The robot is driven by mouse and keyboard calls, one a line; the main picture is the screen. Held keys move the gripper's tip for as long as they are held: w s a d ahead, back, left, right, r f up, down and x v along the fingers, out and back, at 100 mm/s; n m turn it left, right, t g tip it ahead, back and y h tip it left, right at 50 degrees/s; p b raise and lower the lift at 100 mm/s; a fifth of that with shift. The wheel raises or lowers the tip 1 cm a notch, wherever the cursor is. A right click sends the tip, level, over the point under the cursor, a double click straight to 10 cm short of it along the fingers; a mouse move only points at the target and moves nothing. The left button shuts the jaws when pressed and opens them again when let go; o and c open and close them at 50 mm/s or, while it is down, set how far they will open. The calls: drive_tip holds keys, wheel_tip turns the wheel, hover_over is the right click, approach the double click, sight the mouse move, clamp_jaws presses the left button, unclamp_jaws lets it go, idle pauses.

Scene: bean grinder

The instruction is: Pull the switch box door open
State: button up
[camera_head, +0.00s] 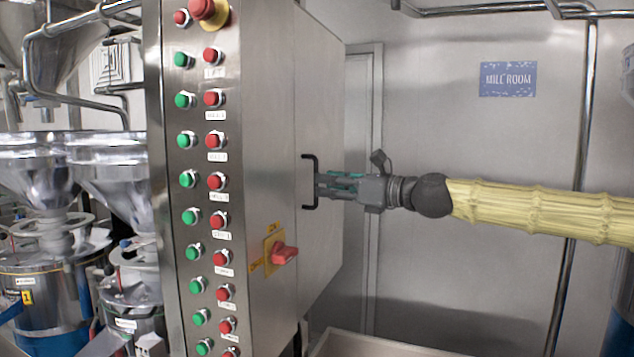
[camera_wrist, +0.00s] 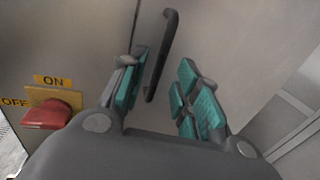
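The switch box (camera_head: 270,100) is a tall steel cabinet. Its door (camera_head: 322,130) looks shut, with a black bar handle (camera_head: 316,168) standing upright on it. My gripper (camera_head: 322,185) reaches in from the right, with its tips at the handle. In the wrist view, my gripper (camera_wrist: 164,62) is open, with teal pads on both fingers. The handle (camera_wrist: 168,40) shows between the fingers, its lower end closer to the left finger. I cannot tell whether a finger touches it.
A red rotary switch (camera_head: 284,254) on a yellow plate sits left of the handle; it also shows in the wrist view (camera_wrist: 45,115). Red and green buttons line the panel. Steel hoppers (camera_head: 110,170) stand at left. A wall pipe (camera_head: 575,130) is behind my arm.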

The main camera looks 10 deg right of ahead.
sight(317, 202)
drive_tip(key=shift+p+x, duration=0.35)
drive_tip(key=shift+x, duration=1.75)
clamp_jaws()
